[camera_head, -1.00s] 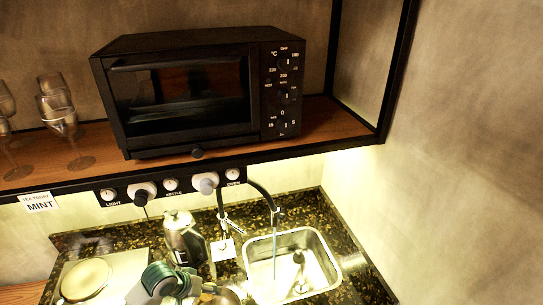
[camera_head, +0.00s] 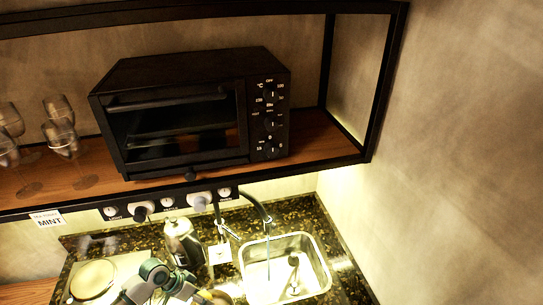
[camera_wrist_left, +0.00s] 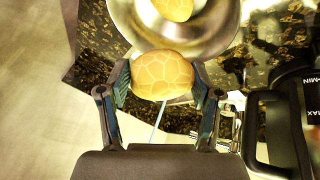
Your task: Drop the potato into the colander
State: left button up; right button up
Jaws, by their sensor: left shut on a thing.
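The potato (camera_wrist_left: 162,75), yellow-tan with a pale net of lines, is between the fingers of my left gripper (camera_wrist_left: 161,82) in the left wrist view. The gripper is shut on it. A shiny metal bowl, seemingly the colander (camera_wrist_left: 218,38), lies just beyond the potato. A second yellow patterned shape (camera_wrist_left: 173,8) shows inside it, another potato or a reflection; I cannot tell which. In the head view, my left arm comes in at the bottom edge and hides most of this area. My right gripper is not in view.
A black kettle (camera_wrist_left: 292,120) stands close on the right in the wrist view. In the head view, a sink (camera_head: 285,268) with a black tap (camera_head: 252,201) lies right of my arm. The shelf with the oven (camera_head: 190,112) overhangs the counter.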

pick_arm(q)
notch_tip(320, 180, down, 6)
jog(key=b, duration=0.5)
jog(key=shift+a+r, duration=0.15)
jog(key=shift+d+r, duration=0.1)
jog(key=shift+d, duration=0.2)
jog(key=o, duration=1.2)
jog(key=shift+a, duration=0.1)
jog(key=shift+c, duration=0.2)
jog(key=shift+o, duration=0.6)
jog(key=shift+a, duration=0.35)
jog(key=w+v, duration=0.1)
jog(key=v, duration=1)
jog(key=shift+s+a+r, duration=0.3)
jog(key=shift+s+a, duration=0.05)
jog(key=shift+s, duration=0.15)
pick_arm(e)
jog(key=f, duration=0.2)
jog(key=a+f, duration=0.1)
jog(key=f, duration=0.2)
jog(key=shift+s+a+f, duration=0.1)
pick_arm(q)
jog(key=shift+d, duration=0.1)
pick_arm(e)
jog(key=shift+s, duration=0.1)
